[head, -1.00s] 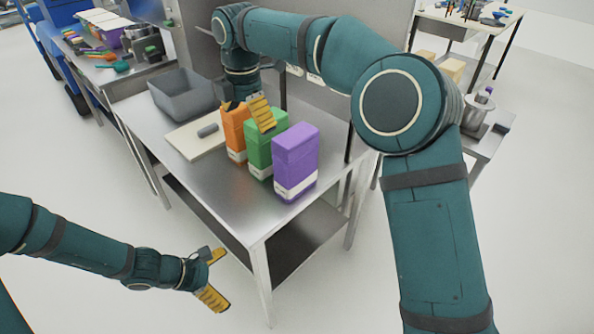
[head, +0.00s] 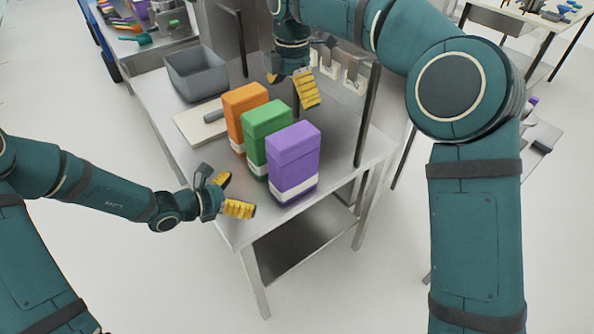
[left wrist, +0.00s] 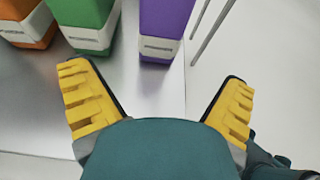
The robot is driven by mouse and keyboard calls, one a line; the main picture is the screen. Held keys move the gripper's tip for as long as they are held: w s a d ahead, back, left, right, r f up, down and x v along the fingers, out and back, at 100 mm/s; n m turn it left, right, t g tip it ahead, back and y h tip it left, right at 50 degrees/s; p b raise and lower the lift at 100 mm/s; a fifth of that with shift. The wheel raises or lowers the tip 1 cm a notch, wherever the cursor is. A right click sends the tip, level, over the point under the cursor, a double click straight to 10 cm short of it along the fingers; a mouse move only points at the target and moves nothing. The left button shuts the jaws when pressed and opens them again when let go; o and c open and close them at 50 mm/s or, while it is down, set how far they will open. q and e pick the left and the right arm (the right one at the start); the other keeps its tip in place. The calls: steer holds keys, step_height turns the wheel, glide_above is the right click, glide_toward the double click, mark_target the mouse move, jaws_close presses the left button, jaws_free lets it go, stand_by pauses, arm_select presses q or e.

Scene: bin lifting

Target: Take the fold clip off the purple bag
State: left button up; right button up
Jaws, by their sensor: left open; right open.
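The purple bag (head: 292,160) stands upright at the near end of the steel table, with a pale band low on its side. I cannot make out a fold clip on it. My left gripper (head: 233,195) is open and empty at the table's near left edge, left of the purple bag and apart from it. In the left wrist view the purple bag (left wrist: 165,20) stands ahead, between the open fingers and beyond them. My right gripper (head: 292,88) is open behind the bags, over the table's far side, apart from the purple bag.
A green bag (head: 262,122) and an orange bag (head: 245,104) stand in a row behind the purple one. A pale board (head: 190,130) with a grey cylinder and a grey bin (head: 197,75) lie further back. Dark posts (head: 367,115) rise along the table's right side.

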mark_target(274, 186)
arm_select(q)
steer(key=x, duration=1.2)
steer(key=shift+w+d+f, duration=0.15)
steer(key=shift+d, duration=0.05)
steer(key=c, duration=1.2)
